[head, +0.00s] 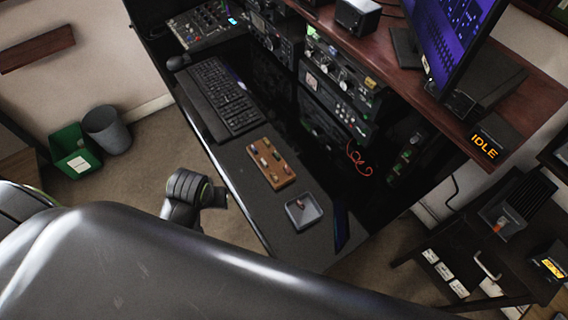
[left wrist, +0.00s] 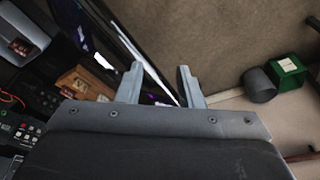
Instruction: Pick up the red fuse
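A wooden block (head: 272,176) lies on the dark desk shelf and holds several small coloured fuses. One fuse (head: 277,155) on it looks reddish, but it is too small to be sure. A grey tray (head: 304,222) beside the block holds a small reddish-brown piece (head: 301,203). In the left wrist view the block (left wrist: 99,82) is at the left, with a dark red piece (left wrist: 79,85) on it. The tray (left wrist: 30,29) is at the upper left, with a red piece (left wrist: 20,47). My left gripper (left wrist: 160,80) is open and empty, its fingers apart from the block. My right gripper is out of view.
A keyboard (head: 221,95) lies behind the block on the shelf. Radio racks (head: 340,95) stand along the far side, with a red cable (head: 358,158) hanging. A dark tablet-like panel (head: 341,225) stands right of the tray. A green bin (head: 75,150) and grey bin (head: 107,130) stand on the floor.

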